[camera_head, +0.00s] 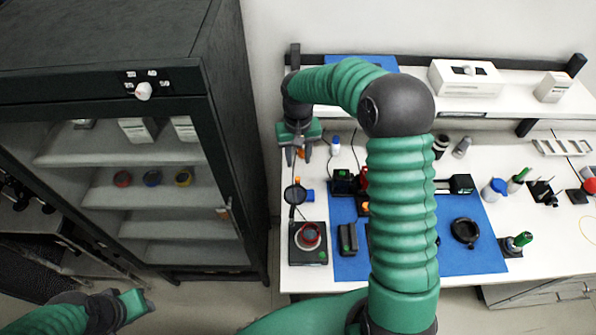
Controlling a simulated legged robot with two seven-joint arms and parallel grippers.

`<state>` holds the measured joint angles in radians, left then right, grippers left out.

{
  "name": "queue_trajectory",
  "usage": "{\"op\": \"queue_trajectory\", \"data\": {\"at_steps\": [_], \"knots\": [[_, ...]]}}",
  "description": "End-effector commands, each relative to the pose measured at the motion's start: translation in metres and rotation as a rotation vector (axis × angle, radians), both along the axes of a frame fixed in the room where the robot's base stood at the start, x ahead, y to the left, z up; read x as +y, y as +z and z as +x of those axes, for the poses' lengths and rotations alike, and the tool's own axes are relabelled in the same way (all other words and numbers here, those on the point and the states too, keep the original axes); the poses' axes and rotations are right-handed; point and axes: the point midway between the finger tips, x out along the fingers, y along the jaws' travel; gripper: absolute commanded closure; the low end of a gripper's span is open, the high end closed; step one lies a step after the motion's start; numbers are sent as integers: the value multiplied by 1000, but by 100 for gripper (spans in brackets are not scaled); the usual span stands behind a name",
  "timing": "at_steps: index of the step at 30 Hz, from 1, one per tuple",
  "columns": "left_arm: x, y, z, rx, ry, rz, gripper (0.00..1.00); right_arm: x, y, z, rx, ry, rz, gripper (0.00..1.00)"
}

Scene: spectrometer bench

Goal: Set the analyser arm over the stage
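My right gripper (297,153) is at the left end of the bench, pointing down with its two fingers apart. A small orange part (300,154) shows between or behind the fingertips; I cannot tell whether they touch it. Just below in the picture stands a dark round head on a thin post with a blue knob, probably the analyser arm (294,195). In front of it is a black square unit with a red ring on a pale disc, probably the stage (309,257). My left gripper (136,303) is low at the left, away from the bench; its fingers are not clear.
A blue mat (470,262) with black optical parts covers the bench's middle, partly hidden by my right arm. A dark glass-fronted cabinet (235,140) stands close left of the bench. A raised shelf (510,105) with a white box (465,80) runs along the back.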

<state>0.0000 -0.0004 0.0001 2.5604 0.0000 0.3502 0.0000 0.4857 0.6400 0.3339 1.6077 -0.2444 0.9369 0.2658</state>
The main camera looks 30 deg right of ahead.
Motion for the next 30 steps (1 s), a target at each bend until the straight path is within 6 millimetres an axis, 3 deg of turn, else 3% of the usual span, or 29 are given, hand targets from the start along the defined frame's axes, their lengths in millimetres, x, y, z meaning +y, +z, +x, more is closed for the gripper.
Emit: {"op": "queue_trajectory", "data": {"at_steps": [6,10,21,30], "knots": [[0,15,0,0,0,0,64,1,-52,-2,4,1,1,63],[0,19,0,0,0,0,64,0,-73,-2,0,1,0,63],[0,20,0,0,0,0,64,0,-85,-1,-3,1,-1,63],[0,20,0,0,0,0,64,0,-85,-1,-3,1,-1,100]]}}
